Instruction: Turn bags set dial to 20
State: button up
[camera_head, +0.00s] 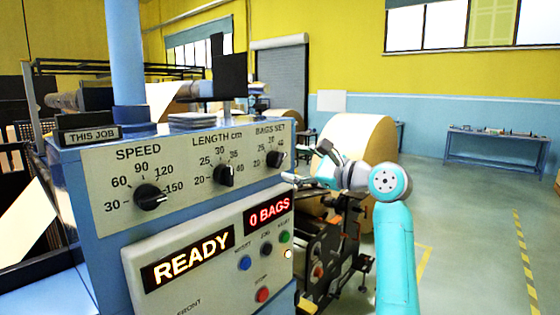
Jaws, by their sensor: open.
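The bags set dial (275,159) is a black knob at the right end of the cream upper panel, under the label BAGS SET. Small numbers surround it; 40 is readable at its right. Its pointer seems turned to the right, but the exact mark is too small to tell. My gripper (306,165) is just right of the dial, past the panel's edge. Its fingers are spread and empty, one raised and one lower. I see no contact with the dial, but the depth gap is hard to judge.
The speed dial (150,197) and length dial (223,175) share the panel. Below, a sloped console (205,285) shows READY and 0 BAGS, with several coloured buttons. A large kraft roll (362,137) stands behind my gripper. Open floor (475,240) lies right.

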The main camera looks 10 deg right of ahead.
aim_at(281, 161)
jog(key=shift+x, duration=2.9)
jog(key=c, duration=1.1)
